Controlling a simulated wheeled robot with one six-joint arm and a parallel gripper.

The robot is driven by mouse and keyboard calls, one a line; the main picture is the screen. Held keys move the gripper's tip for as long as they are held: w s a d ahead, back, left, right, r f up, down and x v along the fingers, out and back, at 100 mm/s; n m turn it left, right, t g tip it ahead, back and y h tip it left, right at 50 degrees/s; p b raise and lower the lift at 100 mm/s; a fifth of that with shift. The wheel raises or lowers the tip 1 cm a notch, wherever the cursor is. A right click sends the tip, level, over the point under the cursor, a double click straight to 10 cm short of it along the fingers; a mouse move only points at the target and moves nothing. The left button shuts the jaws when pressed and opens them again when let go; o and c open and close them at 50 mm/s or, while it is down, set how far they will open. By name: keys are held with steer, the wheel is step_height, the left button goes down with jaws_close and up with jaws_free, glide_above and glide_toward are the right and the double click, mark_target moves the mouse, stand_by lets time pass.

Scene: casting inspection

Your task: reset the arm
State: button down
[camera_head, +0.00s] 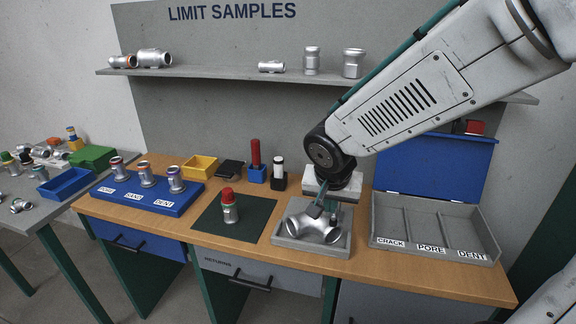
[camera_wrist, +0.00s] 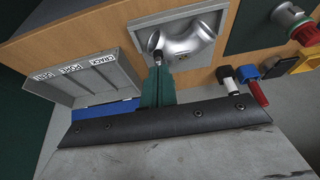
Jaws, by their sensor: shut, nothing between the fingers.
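My arm (camera_head: 420,100) reaches in from the upper right, over the wooden bench. My gripper (camera_head: 320,203) points down above the grey tray (camera_head: 283,240) and is shut with nothing in it. In the wrist view my gripper (camera_wrist: 157,62) shows as narrow green fingers closed together. A silver branched pipe casting (camera_head: 308,226) lies in the tray under the fingertips. The casting (camera_wrist: 190,43) also shows in the wrist view, right beside the fingertips. I cannot tell whether they touch it.
A grey box (camera_head: 378,228) with CRACK, PORE and DENT compartments stands right, its blue lid open. A red-capped fitting (camera_head: 230,208) stands on a dark green mat (camera_head: 258,232). A blue sample rack (camera_head: 178,206) is at left. A shelf (camera_head: 225,75) with silver fittings runs behind.

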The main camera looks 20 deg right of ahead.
steer(key=s+r+n+g+y, duration=0.1)
steer(key=s+r+n, duration=0.2)
steer(key=s, duration=0.7)
steer(key=s+d+r+n+g+y, duration=0.1)
steer(key=s+r+n, duration=0.2)
steer(key=s+r, duration=0.3)
steer(key=s, duration=0.4)
steer(key=shift+s+d+g, duration=0.3)
steer(key=shift+s, duration=0.05)
